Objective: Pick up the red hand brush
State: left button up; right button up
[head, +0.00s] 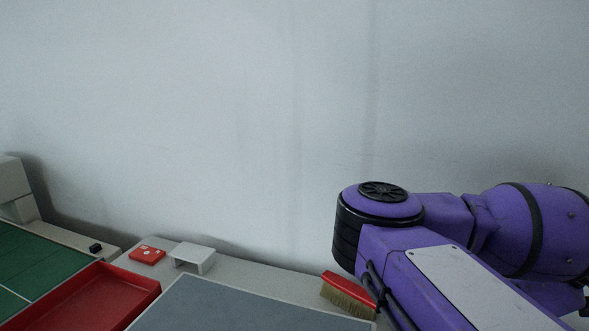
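The red hand brush (345,292) lies on the table near the wall, at the lower middle right of the head view. Its red back is up and its tan bristles face down and to the front. My purple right arm covers its right end, so the rest of its handle is hidden. Neither gripper shows in the head view; only links of my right arm are seen, at the right. I cannot tell whether anything touches the brush.
A grey mat (235,308) lies in front of the brush. To the left are a red tray (95,300), a green cutting mat (35,265), a white block-like stand (192,258), a small red box (147,254) and a small dark object (96,248). A pale wall (200,120) closes off the back.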

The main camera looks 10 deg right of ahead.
aim_at(336, 282)
jog(key=k+l, duration=0.4)
jog(key=l, duration=0.15)
jog(key=k+l, duration=0.4)
jog(key=l, duration=0.1)
